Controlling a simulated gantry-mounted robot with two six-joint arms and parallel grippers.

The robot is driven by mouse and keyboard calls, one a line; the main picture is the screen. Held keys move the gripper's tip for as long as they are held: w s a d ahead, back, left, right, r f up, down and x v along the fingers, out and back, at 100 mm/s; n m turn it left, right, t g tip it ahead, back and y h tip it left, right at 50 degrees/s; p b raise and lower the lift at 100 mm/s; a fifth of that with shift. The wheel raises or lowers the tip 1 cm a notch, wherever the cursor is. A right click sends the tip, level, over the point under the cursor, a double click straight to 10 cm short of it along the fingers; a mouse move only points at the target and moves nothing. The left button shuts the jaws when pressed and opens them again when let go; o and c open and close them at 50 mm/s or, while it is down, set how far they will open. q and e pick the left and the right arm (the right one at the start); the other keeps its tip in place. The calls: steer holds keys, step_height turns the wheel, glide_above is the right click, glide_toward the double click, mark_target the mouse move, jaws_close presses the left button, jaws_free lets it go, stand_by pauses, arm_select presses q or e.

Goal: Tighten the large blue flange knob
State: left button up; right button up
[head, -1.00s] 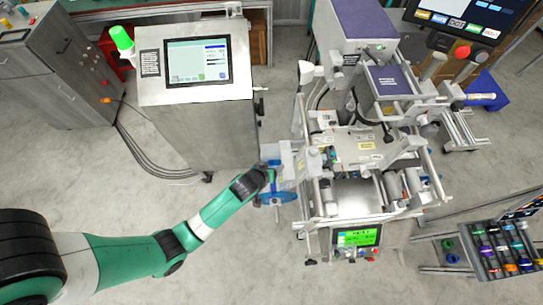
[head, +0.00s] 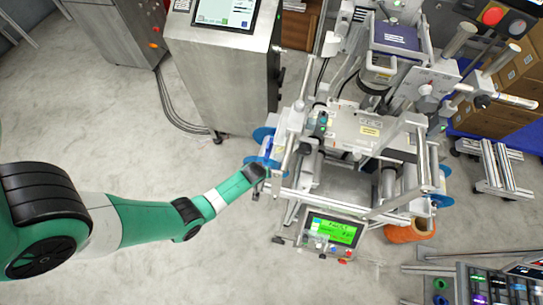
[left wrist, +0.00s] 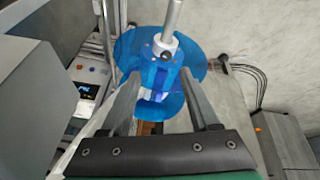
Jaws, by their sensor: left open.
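In the left wrist view a large translucent blue flange (left wrist: 195,62) sits on a metal shaft (left wrist: 172,18) with a grey collar and a small black knob. A blue block-like part (left wrist: 163,76), perhaps the flange knob, lies in front of the flange. My left gripper (left wrist: 161,84) is open, its two fingers on either side of this blue part; I cannot tell whether they touch it. In the head view the blue flange (head: 262,134) is at the machine's left side, and my left gripper (head: 266,168) is beside it, partly hiding it. My right gripper is not in view.
The metal machine frame (head: 350,133) stands just right of my left gripper. A steel cabinet with a screen (head: 225,70) stands behind. An orange spool (head: 408,232) and another blue disc (head: 441,199) are at the machine's right.

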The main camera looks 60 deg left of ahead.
arm_select(q)
steer(key=b+x, duration=0.3)
steer(key=x, duration=0.1)
steer(key=a+b+x, duration=0.1)
steer(key=b+x, duration=0.2)
steer(key=x, duration=0.1)
steer(key=b+x, duration=0.4)
steer(key=shift+s+a, duration=0.25)
steer(key=shift+a, duration=0.2)
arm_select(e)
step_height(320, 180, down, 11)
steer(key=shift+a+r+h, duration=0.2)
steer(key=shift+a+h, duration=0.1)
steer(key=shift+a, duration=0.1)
arm_select(q)
jaws_close()
